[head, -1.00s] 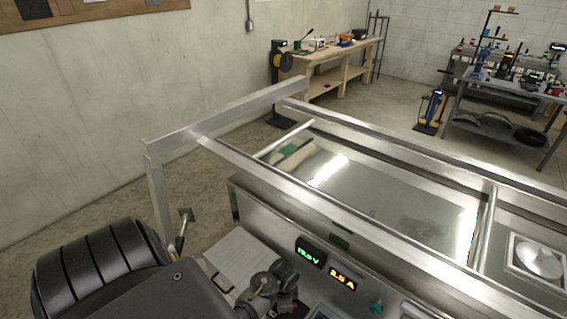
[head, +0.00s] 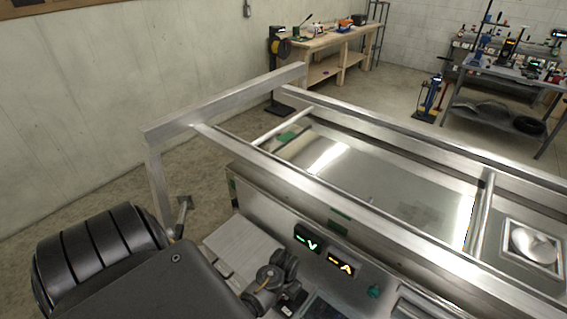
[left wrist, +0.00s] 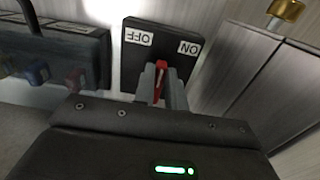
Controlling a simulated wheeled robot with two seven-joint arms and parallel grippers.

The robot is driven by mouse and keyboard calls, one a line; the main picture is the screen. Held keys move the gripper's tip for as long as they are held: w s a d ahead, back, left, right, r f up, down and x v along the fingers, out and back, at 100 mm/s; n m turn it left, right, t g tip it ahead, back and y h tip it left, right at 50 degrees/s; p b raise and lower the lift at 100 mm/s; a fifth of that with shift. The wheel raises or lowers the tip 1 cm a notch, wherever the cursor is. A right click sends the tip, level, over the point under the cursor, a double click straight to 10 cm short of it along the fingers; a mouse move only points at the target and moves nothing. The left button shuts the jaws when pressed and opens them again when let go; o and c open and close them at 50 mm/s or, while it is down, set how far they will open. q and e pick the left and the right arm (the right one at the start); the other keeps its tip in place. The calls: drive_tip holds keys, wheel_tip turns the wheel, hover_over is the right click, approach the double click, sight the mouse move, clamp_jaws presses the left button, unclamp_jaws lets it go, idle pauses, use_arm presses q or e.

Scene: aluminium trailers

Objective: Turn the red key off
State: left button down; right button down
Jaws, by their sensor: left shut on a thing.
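The red key (left wrist: 161,80) sits on a dark switch plate (left wrist: 160,50) in the left wrist view. The plate has an OFF label (left wrist: 139,37) on the left and an ON label (left wrist: 188,48) on the right, both upside down. My left gripper (left wrist: 162,83) is shut on the key, one grey finger on each side. The key's visible end lies between the two labels. In the head view my left gripper (head: 284,296) is at the metal panel, and the key is hidden there. My right gripper is not in view.
A green display (head: 306,238) and an amber display (head: 341,264) on the panel both show dashes. A green knob (head: 374,291) is to their right. Metal trailer rails (head: 330,190) run above the panel. A block with coloured plugs (left wrist: 55,60) stands beside the switch plate.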

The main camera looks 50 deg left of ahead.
use_arm(q)
drive_tip(key=n, duration=0.4)
drive_tip(key=shift+w+d+n, duration=0.15)
drive_tip(key=shift+d+n, duration=0.15)
drive_tip(key=shift+d, duration=0.05)
drive_tip(key=n, duration=0.4)
drive_tip(key=shift+w+d, duration=0.15)
drive_tip(key=shift+d, duration=0.05)
drive_tip(key=shift+n, duration=0.3)
drive_tip(key=c, duration=1.4)
unclamp_jaws()
drive_tip(key=shift+c, duration=0.2)
wheel_tip(320, 180, up, 11)
drive_tip(key=shift+f, duration=0.15)
